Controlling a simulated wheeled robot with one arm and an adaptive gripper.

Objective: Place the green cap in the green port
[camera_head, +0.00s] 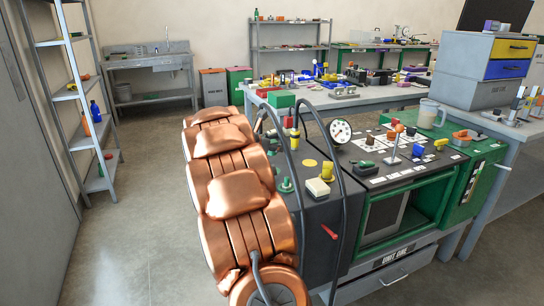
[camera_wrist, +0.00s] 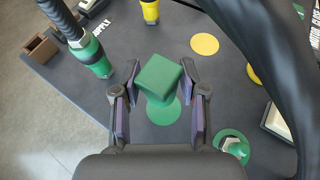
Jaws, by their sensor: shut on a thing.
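The green cap (camera_wrist: 158,76) is block-shaped and sits tilted between the fingers of my gripper (camera_wrist: 159,88) in the wrist view. My gripper is shut on it, with a dark finger on each side. A flat green disc (camera_wrist: 164,112) on the dark cart top shows just below the cap in the picture, partly covered by it. I cannot tell the gap between them. A second green disc with a fitting on it (camera_wrist: 233,146) lies at the lower right. I cannot tell which of these is the green port. In the head view my gripper cannot be made out.
A green-and-black hose fitting (camera_wrist: 98,58) stands left of my gripper. A yellow disc (camera_wrist: 204,44) and a yellow fitting (camera_wrist: 150,11) are farther off. A thick black hose (camera_wrist: 258,50) arches close on the right.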

